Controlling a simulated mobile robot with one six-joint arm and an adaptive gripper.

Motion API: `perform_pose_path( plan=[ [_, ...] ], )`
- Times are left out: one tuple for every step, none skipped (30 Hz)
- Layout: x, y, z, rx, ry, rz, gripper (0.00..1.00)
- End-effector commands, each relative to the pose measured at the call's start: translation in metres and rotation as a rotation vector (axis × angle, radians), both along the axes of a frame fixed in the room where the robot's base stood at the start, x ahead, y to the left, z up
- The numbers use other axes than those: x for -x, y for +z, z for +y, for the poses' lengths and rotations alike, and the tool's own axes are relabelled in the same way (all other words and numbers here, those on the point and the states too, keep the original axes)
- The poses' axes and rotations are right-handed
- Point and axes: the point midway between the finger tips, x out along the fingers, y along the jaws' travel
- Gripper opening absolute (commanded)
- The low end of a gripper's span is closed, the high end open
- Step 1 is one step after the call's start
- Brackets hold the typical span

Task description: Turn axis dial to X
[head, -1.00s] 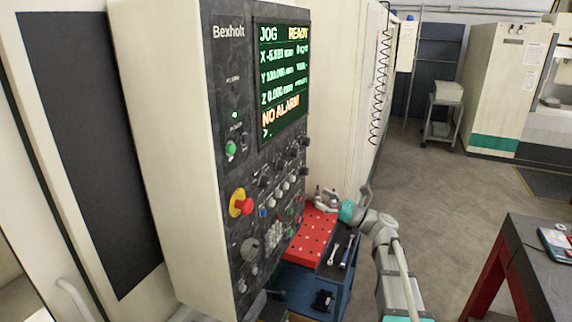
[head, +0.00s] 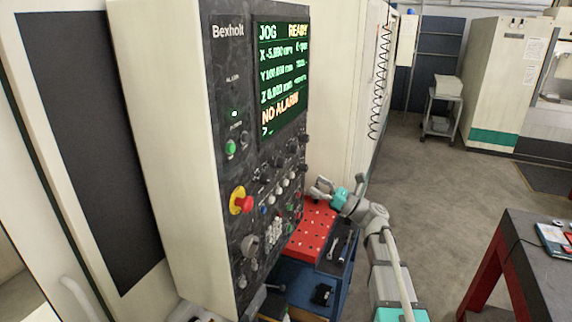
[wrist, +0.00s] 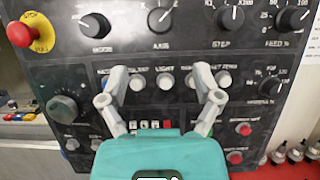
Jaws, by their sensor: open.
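The axis dial (wrist: 161,19) is a black knob with a pale pointer mark, in the top row of the panel in the wrist view, above the label AXIS. Its pointer leans to the upper right; the letters around it are too small to read surely. My gripper (wrist: 165,88) is open and empty, its two fingers spread below the dial and apart from it. In the head view my gripper (head: 318,190) is at the right edge of the control panel (head: 222,110). The screen (head: 283,80) reads JOG, READY and NO ALARM.
The mode dial (wrist: 96,25) is left of the axis dial and the step dial (wrist: 231,20) right of it. A red emergency stop (wrist: 22,33) is at the far left. Push buttons lie between my fingers. A red perforated tray (head: 312,232) is below my arm.

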Motion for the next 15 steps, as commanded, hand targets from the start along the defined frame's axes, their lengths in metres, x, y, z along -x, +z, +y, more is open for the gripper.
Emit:
perform_pose_path(
  plan=[
    [-0.003,0.005,0.007,0.000,0.003,0.000,0.82],
    [-0.004,0.007,0.011,0.000,0.003,0.000,0.82],
    [-0.006,0.010,0.015,0.000,0.002,0.000,0.82],
    [-0.008,0.011,0.019,0.000,0.002,0.000,0.82],
    [-0.009,0.013,0.023,0.000,0.002,0.000,0.82],
    [-0.011,0.016,0.029,0.000,0.003,0.000,0.82],
    [-0.013,0.018,0.033,0.000,0.003,-0.001,0.82],
    [-0.014,0.019,0.037,0.000,0.002,-0.001,0.82],
    [-0.016,0.022,0.042,0.000,0.002,-0.001,0.82],
    [-0.018,0.023,0.046,0.000,0.002,-0.001,0.82],
    [-0.019,0.025,0.051,-0.001,0.002,0.000,0.82],
    [-0.021,0.028,0.056,-0.001,0.003,-0.001,0.82],
    [-0.022,0.029,0.059,-0.001,0.002,0.000,0.82],
    [-0.024,0.031,0.063,-0.001,0.002,0.000,0.82],
    [-0.026,0.033,0.068,-0.001,0.002,0.000,0.82]
  ],
)
